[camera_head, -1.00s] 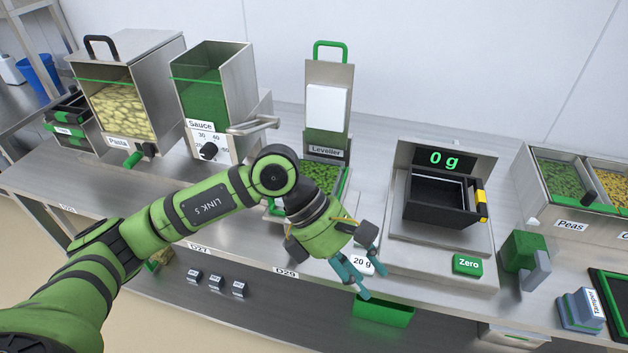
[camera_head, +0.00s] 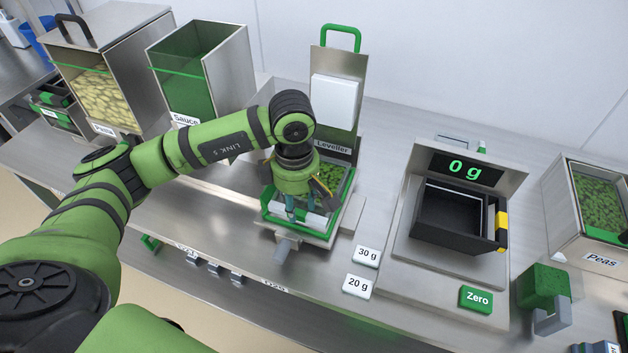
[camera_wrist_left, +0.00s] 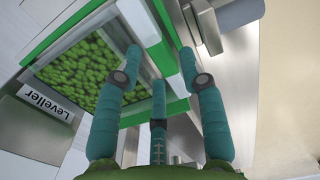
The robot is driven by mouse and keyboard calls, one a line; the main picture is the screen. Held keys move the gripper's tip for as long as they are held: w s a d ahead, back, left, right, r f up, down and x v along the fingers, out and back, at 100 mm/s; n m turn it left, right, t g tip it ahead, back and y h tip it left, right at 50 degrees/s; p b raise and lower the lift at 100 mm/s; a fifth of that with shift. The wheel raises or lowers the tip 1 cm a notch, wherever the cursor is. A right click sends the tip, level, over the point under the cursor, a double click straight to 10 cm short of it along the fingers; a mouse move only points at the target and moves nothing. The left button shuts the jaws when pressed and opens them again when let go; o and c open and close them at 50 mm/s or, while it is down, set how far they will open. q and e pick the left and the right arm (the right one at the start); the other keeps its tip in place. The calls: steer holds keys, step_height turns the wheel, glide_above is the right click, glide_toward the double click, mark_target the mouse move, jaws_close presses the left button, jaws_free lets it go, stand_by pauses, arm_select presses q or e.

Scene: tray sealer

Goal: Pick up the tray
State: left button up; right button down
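A tray of green contents (camera_head: 337,178) with a green rim sits at the foot of the leveller (camera_head: 337,105). My left gripper (camera_head: 300,212) is pointed down over the tray's front part, and its arm hides part of the tray. In the left wrist view, the teal fingers (camera_wrist_left: 168,70) are spread apart beside the green rim (camera_wrist_left: 150,30), with the green contents (camera_wrist_left: 85,75) behind and to the left. They hold nothing that I can see; whether they touch the rim I cannot tell. My right gripper is not in view.
A black container (camera_head: 450,222) sits on the scale reading 0 g, right of the leveller. Cards marked 30 g (camera_head: 367,256) and 20 g (camera_head: 358,285) lie in front. The sauce hopper (camera_head: 200,75) stands at the left. A grey handle (camera_head: 287,247) juts out at the front.

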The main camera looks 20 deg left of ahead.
arm_select(q)
step_height(320, 180, down, 2)
steer(key=shift+f, duration=0.4)
steer(key=shift+w, duration=0.1)
jaws_close()
steer(key=shift+r, duration=0.2)
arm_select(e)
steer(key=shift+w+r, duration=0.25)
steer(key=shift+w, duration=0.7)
